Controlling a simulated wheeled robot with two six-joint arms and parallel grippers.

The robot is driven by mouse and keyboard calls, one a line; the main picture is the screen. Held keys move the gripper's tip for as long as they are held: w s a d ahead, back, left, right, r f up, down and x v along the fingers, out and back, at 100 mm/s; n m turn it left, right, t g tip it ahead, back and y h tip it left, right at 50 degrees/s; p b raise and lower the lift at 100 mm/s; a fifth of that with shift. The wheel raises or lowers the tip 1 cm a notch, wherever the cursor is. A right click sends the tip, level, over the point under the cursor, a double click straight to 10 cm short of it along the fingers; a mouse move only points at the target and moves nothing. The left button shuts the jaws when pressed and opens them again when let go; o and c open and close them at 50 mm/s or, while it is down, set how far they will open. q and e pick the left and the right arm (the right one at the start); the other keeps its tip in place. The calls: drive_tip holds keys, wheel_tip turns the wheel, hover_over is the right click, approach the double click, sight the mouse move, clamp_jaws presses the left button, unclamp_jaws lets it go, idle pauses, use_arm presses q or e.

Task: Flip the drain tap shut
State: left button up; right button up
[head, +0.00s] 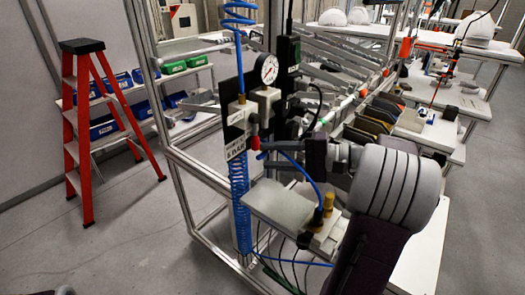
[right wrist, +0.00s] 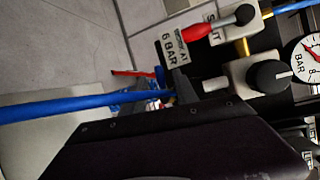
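A small red lever (head: 254,131), which looks like the drain tap's handle, is at the lower part of the air unit beside the white 6 BAR label (head: 236,148). In the right wrist view the red lever (right wrist: 197,32) lies beside a black knob, with a sign partly reading SHUT close by. My right gripper (head: 290,147) reaches in from the right, near the lever and seemingly apart from it. My left gripper does not show.
A pressure gauge (head: 267,69) and black regulator knob (right wrist: 269,76) sit on the unit. A coiled blue hose (head: 239,200) hangs below; another blue hose (right wrist: 80,105) crosses the wrist view. A grey plate (head: 278,204) lies beneath my right gripper. A red stepladder (head: 82,135) stands left.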

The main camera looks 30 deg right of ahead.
sight(264, 157)
drive_tip(key=x, duration=0.3)
drive_tip(key=shift+s+a+r, duration=0.15)
drive_tip(key=shift+s+a, duration=0.05)
drive_tip(key=shift+a, duration=0.1)
drive_tip(key=shift+w+d, duration=0.1)
drive_tip(key=shift+d, duration=0.1)
drive_tip(key=shift+c, duration=0.5)
clamp_jaws()
drive_tip(key=shift+a+f+n+b, duration=0.1)
drive_tip(key=shift+f+n+b, duration=0.2)
drive_tip(key=shift+f+b, duration=0.25)
drive_tip(key=shift+r+b, duration=0.15)
drive_tip(key=shift+b, duration=0.15)
drive_tip(key=shift+r, duration=0.15)
drive_tip(key=shift+o, duration=0.5)
unclamp_jaws()
